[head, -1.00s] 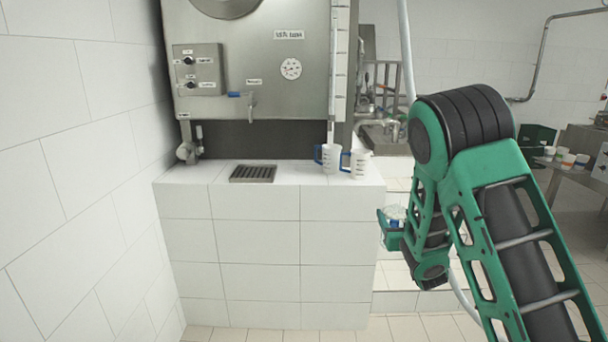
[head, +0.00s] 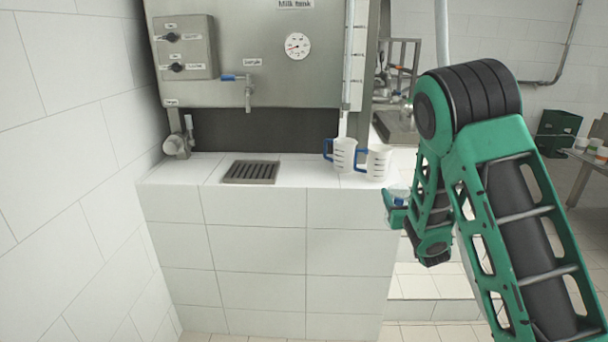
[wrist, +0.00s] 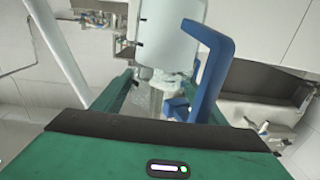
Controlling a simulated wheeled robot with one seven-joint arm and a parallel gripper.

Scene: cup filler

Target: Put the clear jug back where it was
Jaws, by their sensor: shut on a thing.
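My gripper (head: 396,212) is shut on the clear jug, beside the right end of the white-tiled counter. In the head view only a small pale and blue part of the jug (head: 400,192) shows at the green fingers; my arm hides the rest. In the wrist view the pale jug (wrist: 168,35) with dark marks and a blue handle (wrist: 218,62) fills the top middle, above and between my fingers (wrist: 165,92). How full it is I cannot tell. Two white jugs with blue handles, a left one (head: 345,155) and a right one (head: 378,163), stand upright on the counter.
The tiled counter (head: 300,178) has a drain grate (head: 250,172) below the tap (head: 247,92) of the steel milk tank (head: 350,70). Its top is free between grate and jugs. A tiled wall (head: 60,150) bounds the left. A green crate (head: 558,132) stands far right.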

